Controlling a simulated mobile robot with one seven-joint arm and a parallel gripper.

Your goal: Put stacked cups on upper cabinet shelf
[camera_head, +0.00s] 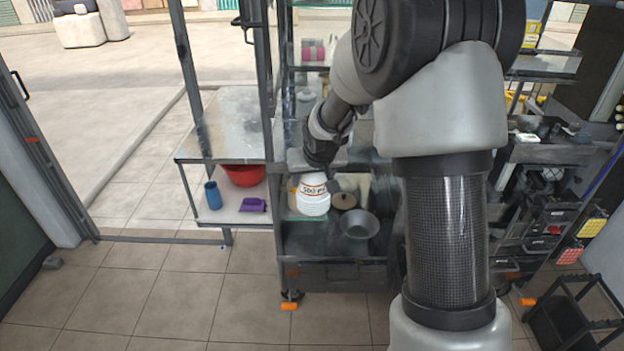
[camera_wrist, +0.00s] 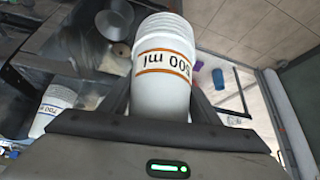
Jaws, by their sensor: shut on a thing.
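My gripper (camera_head: 318,166) is shut on a white stack of cups (camera_head: 313,197) marked 500 ml. In the wrist view the stack (camera_wrist: 163,72) sits between the two fingers, its ribbed rims pointing away from my gripper. In the head view the stack hangs in front of the lower part of the metal and glass cabinet (camera_head: 334,272). An upper shelf of the cabinet holds pink rolls (camera_head: 313,50). Another white cup stack, marked 700 (camera_wrist: 52,108), stands at the left in the wrist view. My arm hides much of the cabinet's right side.
A metal bowl (camera_head: 357,224) and a round brown item (camera_head: 344,200) are beside the held stack. A side table (camera_head: 222,150) at left has a red bowl (camera_head: 243,175), blue cup (camera_head: 213,195) and purple item (camera_head: 252,205) below. The tiled floor in front is clear.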

